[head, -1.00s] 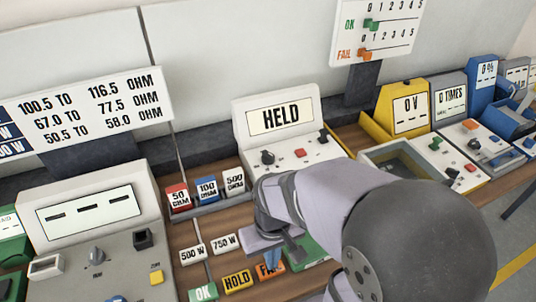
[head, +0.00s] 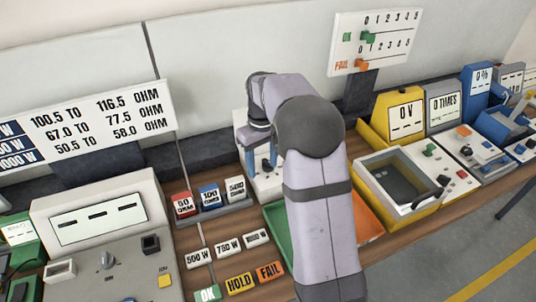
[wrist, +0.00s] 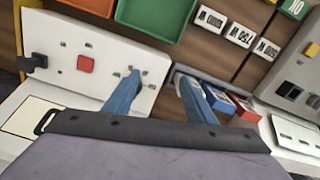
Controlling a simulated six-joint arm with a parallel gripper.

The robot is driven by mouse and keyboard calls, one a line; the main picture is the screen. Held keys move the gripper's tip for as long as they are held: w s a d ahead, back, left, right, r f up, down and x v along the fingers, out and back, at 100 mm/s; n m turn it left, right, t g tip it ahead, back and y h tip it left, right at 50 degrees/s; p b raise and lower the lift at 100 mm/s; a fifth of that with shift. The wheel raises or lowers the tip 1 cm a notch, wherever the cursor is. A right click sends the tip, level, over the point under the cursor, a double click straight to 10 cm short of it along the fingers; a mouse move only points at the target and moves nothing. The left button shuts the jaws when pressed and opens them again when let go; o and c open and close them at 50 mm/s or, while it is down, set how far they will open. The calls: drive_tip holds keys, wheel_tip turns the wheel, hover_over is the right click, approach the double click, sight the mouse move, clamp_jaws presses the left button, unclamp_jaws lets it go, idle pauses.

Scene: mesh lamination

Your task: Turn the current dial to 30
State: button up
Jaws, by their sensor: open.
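The white panel (head: 262,185) of the middle machine lies under my gripper (head: 261,172); my arm hides most of it and its display in the head view. In the wrist view the panel (wrist: 105,45) shows a red button (wrist: 85,64) and a black lever (wrist: 36,62). Small dark marks sit around the left fingertip. The black knob seen there earlier is not clearly visible now, and the left finger covers part of that area. My gripper (wrist: 158,78) is open, its blue fingers apart with nothing visible between them. I cannot read any dial setting.
A rack with red, blue and white blocks (head: 210,195) stands close left of the gripper, near the right finger in the wrist view. A grey machine with a knob (head: 107,260) is at left. A green tray (head: 277,232) and an orange tray (head: 366,218) flank my arm.

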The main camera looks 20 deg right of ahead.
drive_tip(key=r+p, duration=0.1)
drive_tip(key=p, duration=0.1)
hover_over(268, 161)
drive_tip(key=shift+d+r+n, duration=0.1)
drive_tip(key=shift+r+n, duration=0.05)
drive_tip(key=shift+n, duration=0.25)
drive_tip(key=shift+f+p, duration=1.2)
drive_tip(key=shift+f, duration=2.5)
drive_tip(key=c, duration=1)
